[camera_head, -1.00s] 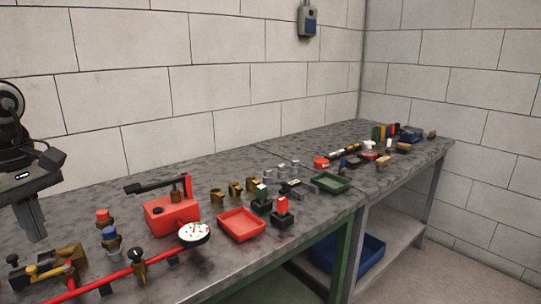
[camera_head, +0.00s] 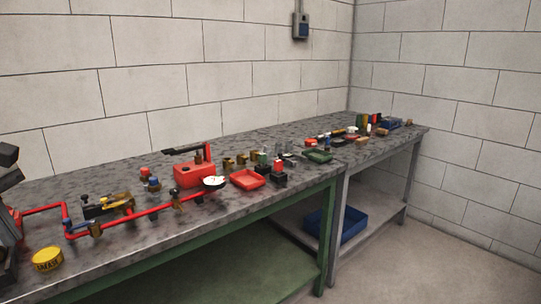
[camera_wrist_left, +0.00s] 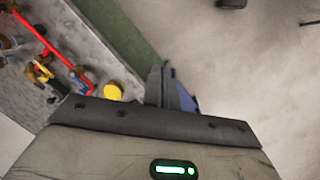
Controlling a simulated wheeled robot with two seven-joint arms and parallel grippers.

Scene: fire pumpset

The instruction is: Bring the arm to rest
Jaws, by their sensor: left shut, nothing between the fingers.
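My left gripper (camera_wrist_left: 168,88) shows in the left wrist view with its fingers together and nothing between them. Behind the fingers are the bench's green edge and the grey floor. In the head view only a dark part of my left gripper or arm (camera_head: 8,168) shows at the left edge. It is cut off by the frame, and its fingers cannot be made out there. My right gripper is in neither view.
The grey bench (camera_head: 100,185) holds a red pipe assembly (camera_head: 140,217), a yellow tin (camera_head: 47,259), a red pump (camera_head: 194,174), a red tray (camera_head: 247,180) and a green tray (camera_head: 318,156). A blue crate (camera_head: 350,225) sits on the lower shelf. Floor is clear at right.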

